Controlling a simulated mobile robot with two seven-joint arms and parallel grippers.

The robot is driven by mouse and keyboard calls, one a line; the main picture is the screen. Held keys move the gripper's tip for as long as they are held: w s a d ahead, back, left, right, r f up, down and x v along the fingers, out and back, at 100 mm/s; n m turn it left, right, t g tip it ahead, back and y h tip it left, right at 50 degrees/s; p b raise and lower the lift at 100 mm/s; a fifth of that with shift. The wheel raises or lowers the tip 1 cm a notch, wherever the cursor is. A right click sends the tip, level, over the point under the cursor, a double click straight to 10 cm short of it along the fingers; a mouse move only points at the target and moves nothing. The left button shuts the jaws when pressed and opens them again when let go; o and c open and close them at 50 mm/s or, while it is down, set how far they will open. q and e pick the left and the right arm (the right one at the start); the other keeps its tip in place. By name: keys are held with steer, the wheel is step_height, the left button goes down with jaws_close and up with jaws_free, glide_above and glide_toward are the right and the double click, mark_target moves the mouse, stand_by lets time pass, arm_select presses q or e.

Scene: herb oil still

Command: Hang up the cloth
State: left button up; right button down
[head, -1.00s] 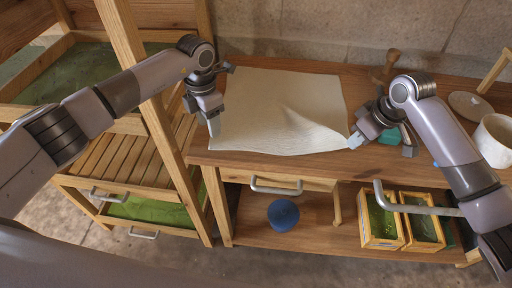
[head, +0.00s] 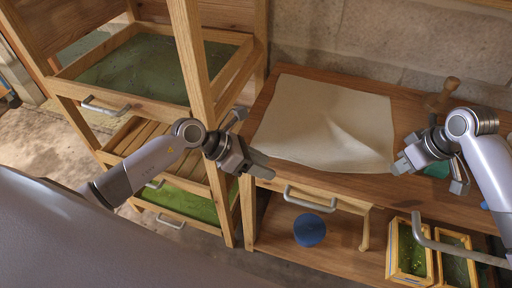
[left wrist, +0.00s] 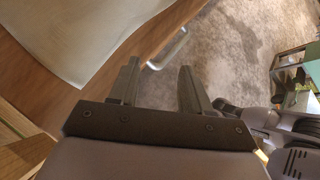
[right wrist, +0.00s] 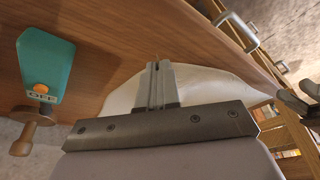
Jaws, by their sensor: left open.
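The cream cloth (head: 325,120) lies spread on the wooden bench in the head view, with a small ridge near its right front corner. It also shows in the left wrist view (left wrist: 75,30) and the right wrist view (right wrist: 205,82). My right gripper (head: 398,168) is at that corner; its fingers are close together in the right wrist view (right wrist: 155,80) and appear shut on the cloth. My left gripper (head: 258,165) is open and empty, apart from the cloth, by the bench's left front edge. Its spread fingers show in the left wrist view (left wrist: 158,85).
A grey bar (head: 455,247) projects at the bench's front right, above two yellow-framed boxes (head: 408,250). A drawer handle (head: 310,201) is below the bench edge. A wooden rack (head: 190,60) stands left. A teal OFF-marked object (right wrist: 45,62) is near the right gripper.

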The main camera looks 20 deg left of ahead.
arm_select(q)
steer(key=s+a+r+n+t+y, duration=0.25)
steer(key=a+t, duration=0.35)
steer(key=a, duration=0.6)
steer(key=shift+h, duration=0.25)
steer(key=shift+d+r+x, duration=0.1)
steer(key=shift+x, duration=2.4)
steer(key=shift+d+r+x, duration=0.1)
steer(key=shift+d+x, duration=0.05)
steer(key=shift+x, duration=2.4)
jaws_close()
steer(key=shift+r, duration=2.55)
